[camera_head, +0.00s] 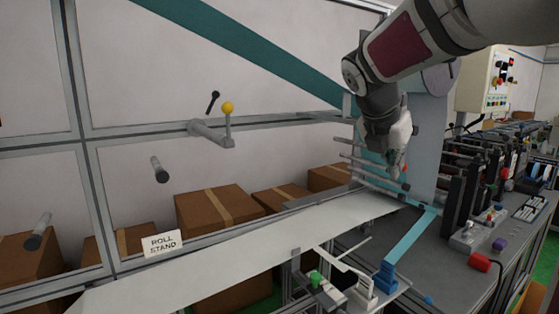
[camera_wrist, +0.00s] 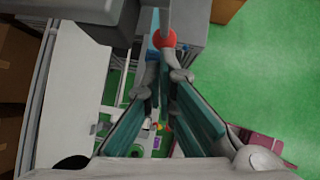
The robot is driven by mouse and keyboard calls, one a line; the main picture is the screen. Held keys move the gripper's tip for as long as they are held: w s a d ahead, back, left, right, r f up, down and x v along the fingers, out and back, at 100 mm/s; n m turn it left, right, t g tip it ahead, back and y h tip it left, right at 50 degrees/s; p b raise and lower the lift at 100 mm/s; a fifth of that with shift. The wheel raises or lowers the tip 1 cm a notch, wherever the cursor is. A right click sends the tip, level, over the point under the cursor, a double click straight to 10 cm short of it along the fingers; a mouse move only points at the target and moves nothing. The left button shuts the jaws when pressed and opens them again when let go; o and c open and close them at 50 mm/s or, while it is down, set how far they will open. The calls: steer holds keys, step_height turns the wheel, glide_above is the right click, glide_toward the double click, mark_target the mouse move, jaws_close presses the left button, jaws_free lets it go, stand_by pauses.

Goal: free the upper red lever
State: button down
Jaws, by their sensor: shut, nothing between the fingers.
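A red ball knob (camera_wrist: 165,39) on a grey rod lies just past my fingertips in the wrist view. I take it as the upper red lever's end. I cannot tell whether the fingertips touch the knob. The lever's pivot and most of its arm are hidden.
Several grey rollers (camera_head: 365,165) stick out left of my gripper. A teal web (camera_head: 250,45) runs down to the panel. A yellow-knobbed lever (camera_head: 228,108) is on the frame at left.

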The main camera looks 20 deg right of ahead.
mark_target(405, 170)
steer(key=shift+w+d+f+h+b, duration=0.1)
steer(key=shift+d+f+h+b, duration=0.15)
steer(key=shift+h+b, duration=0.25)
steer(key=d+h+b, duration=0.1)
steer(key=h+b, duration=0.2)
steer(key=b, duration=0.3)
steer(key=d+f+t+h+b, duration=0.1)
steer(key=d+h+b, duration=0.1)
steer(key=b, duration=0.3)
steer(key=d+n+t+h+b, duration=0.1)
steer(key=d+h+b, duration=0.1)
steer(key=h+b, duration=0.2)
steer(key=shift+w+f+b, duration=0.4)
steer(key=shift+b, duration=0.95)
steer(key=h+b, duration=0.1)
steer(key=b, duration=0.1)
steer(key=d+r+h+b, duration=0.1)
steer(key=b, duration=0.2)
steer(key=shift+d+r+t, duration=0.15)
steer(key=shift+d+t, duration=0.15)
steer(key=shift+t, duration=0.1)
